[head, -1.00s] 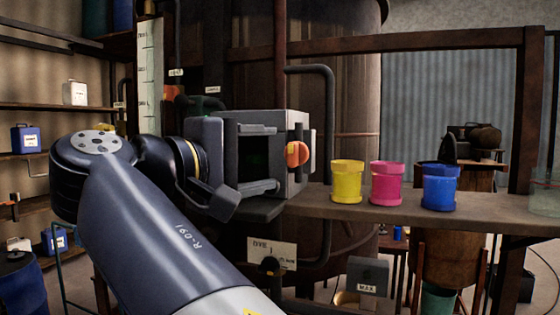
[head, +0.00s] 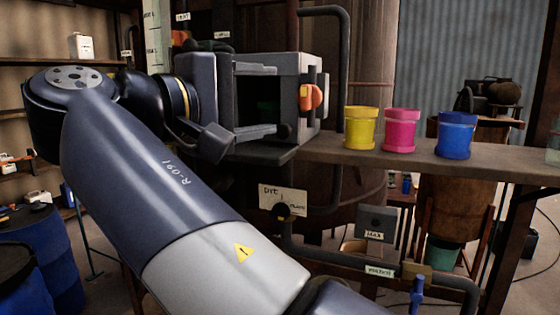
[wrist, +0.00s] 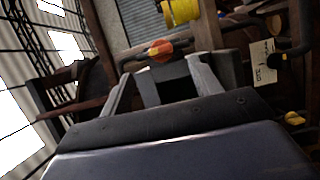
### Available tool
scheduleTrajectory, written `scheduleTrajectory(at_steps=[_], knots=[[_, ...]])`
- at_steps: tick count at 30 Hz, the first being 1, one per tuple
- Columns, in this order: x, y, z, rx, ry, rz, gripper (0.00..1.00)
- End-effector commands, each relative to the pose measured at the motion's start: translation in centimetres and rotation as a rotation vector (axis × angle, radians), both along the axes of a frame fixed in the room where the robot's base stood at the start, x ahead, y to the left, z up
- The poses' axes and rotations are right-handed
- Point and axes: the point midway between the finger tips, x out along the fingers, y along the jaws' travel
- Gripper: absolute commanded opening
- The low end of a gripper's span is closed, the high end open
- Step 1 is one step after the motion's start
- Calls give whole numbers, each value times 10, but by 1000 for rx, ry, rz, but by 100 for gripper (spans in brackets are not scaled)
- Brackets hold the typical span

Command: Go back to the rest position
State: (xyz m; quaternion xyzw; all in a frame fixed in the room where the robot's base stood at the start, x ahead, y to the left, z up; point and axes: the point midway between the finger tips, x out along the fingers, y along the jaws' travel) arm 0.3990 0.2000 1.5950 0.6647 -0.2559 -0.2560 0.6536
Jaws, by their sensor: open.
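My gripper (head: 270,99) is at the upper middle of the head view, at the end of my raised arm. Its two dark fingers are apart and point right, toward a grey box with an orange knob (head: 312,97). I see nothing held between them. In the wrist view the gripper (wrist: 160,84) also shows its fingers spread, with the orange knob (wrist: 160,50) just beyond the tips. Whether the fingers touch the box cannot be told.
A yellow cup (head: 361,128), a pink cup (head: 402,130) and a blue cup (head: 456,135) stand on a shelf (head: 400,156) right of the box. A large brown vat rises behind. Pipes (head: 350,257) run below the shelf. Blue drums (head: 48,255) stand lower left.

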Motion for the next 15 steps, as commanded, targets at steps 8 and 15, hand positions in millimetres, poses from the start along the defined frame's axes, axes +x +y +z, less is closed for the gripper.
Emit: scheduleTrajectory(at_steps=[8,15], knots=[[36,-35,1,0,0,-6,60],[59,-55,1,-2,1,-2,60]])
